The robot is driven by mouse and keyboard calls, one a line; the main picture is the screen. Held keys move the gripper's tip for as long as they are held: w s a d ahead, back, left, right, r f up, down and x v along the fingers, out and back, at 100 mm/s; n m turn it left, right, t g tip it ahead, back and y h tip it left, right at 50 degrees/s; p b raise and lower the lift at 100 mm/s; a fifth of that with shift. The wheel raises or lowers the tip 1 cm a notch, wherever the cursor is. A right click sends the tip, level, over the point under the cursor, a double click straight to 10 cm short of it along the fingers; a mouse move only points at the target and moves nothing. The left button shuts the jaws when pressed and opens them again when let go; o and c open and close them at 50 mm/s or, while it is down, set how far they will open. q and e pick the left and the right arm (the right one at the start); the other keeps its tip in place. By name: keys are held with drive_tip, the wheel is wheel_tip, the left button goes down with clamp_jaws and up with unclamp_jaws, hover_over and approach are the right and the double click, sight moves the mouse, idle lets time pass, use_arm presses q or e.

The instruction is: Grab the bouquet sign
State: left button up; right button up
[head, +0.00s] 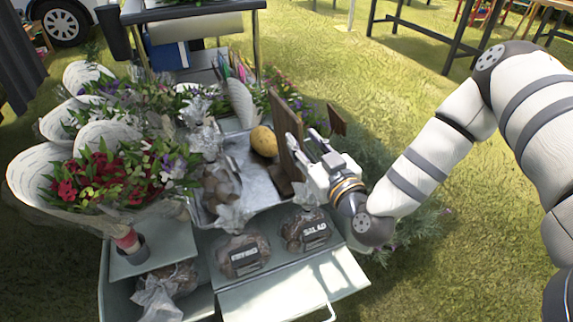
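A brown wooden sign (284,125) stands upright at the right side of the metal tray on the cart. It is seen nearly edge-on, so any writing on it is hidden. My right gripper (304,136) is just right of the sign, its fingers spread apart and pointing up and left. The left finger overlaps the sign's edge in the picture; I cannot tell whether it touches. My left gripper is not in view.
The metal tray (262,190) holds a yellow potato (264,141) and bagged goods. Wrapped bouquets (110,180) crowd the cart's left side. Leafy plants grow behind my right gripper; open grass lies to the right.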

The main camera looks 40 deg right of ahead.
sight(286, 120)
drive_tip(key=b+x, duration=0.2)
drive_tip(key=x, duration=0.7)
drive_tip(key=shift+w+d, duration=0.1)
drive_tip(key=shift+w, duration=0.25)
clamp_jaws()
